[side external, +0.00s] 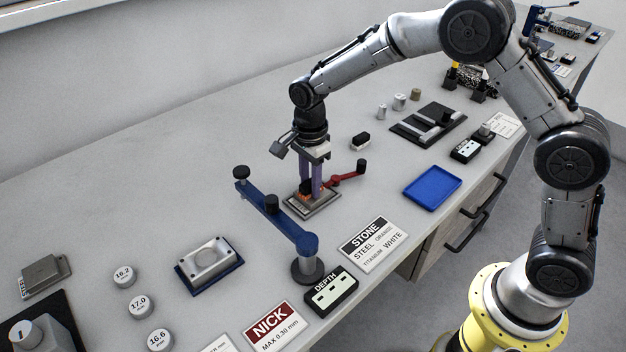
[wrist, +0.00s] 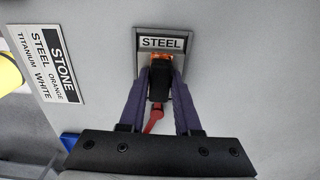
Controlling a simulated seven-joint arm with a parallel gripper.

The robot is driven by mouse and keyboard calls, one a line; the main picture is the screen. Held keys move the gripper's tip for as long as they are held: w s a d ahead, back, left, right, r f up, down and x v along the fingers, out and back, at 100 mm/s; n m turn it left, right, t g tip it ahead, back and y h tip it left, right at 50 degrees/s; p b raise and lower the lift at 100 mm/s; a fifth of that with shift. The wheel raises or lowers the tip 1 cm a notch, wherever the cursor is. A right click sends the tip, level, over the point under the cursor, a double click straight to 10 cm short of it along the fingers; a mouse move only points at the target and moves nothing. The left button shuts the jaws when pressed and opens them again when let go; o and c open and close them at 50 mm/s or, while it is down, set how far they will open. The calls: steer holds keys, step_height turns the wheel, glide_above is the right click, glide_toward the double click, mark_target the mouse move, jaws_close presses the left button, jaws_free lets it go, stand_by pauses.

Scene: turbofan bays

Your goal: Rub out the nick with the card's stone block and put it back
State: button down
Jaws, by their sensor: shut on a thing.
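My gripper (side external: 311,192) has its two purple fingers shut on a block with a black top and an orange lower part (wrist: 160,57). The block is low over a grey plate (wrist: 142,70) marked STEEL; I cannot tell whether it touches. The same plate shows in the side external view (side external: 325,206). The STONE card (side external: 374,245) reads steel orange, titanium white; it also shows in the wrist view (wrist: 48,65). A second block (side external: 361,141), black-topped with a pale base, stands behind on the bench. No nick is visible; fingers and block cover part of the plate.
A blue arm with black knobs (side external: 290,227) stands left of the plate, and a red lever (side external: 347,179) close on its right. A blue tray (side external: 432,188), DEPTH box (side external: 331,292) and NICK card (side external: 270,328) lie nearby. The back-left bench is clear.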

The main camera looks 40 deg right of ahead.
steer(key=shift+a, duration=0.85)
steer(key=shift+d, duration=0.15)
steer(key=shift+d, duration=1.05)
steer(key=shift+d, duration=0.1)
steer(key=shift+d, duration=0.9)
steer(key=shift+a, duration=0.1)
steer(key=shift+a, duration=1.05)
steer(key=shift+a, duration=0.1)
